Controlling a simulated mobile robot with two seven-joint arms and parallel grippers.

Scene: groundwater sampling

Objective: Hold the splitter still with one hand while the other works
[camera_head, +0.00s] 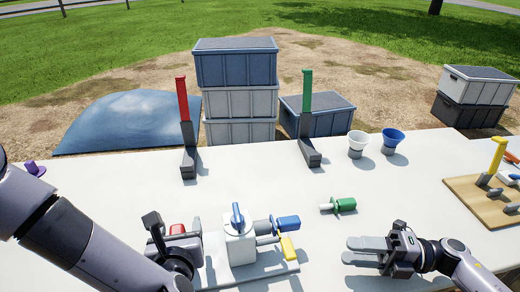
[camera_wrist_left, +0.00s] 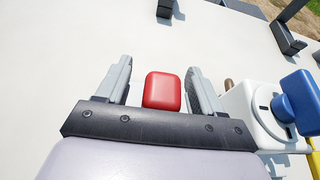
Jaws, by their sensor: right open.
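The splitter, a white block (camera_head: 238,246) with a blue knob (camera_head: 236,215), stands on a white base near the table's front. A blue connector (camera_head: 288,223) and a yellow one (camera_head: 287,246) are at its right side. My left gripper (camera_head: 184,230) is left of the splitter. Its two fingers (camera_wrist_left: 160,82) stand apart on either side of a red block (camera_wrist_left: 162,91), with gaps showing. Whether the red block joins the splitter cannot be told. My right gripper (camera_head: 352,250) is open and empty, low over the table, right of the splitter and pointing left.
A green connector (camera_head: 344,204) lies on the white table (camera_head: 240,170) right of the splitter. Red (camera_head: 182,100) and green (camera_head: 306,92) upright handles stand at the back edge. White (camera_head: 357,143) and blue (camera_head: 392,140) cups are back right. A wooden board (camera_head: 464,190) is far right.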

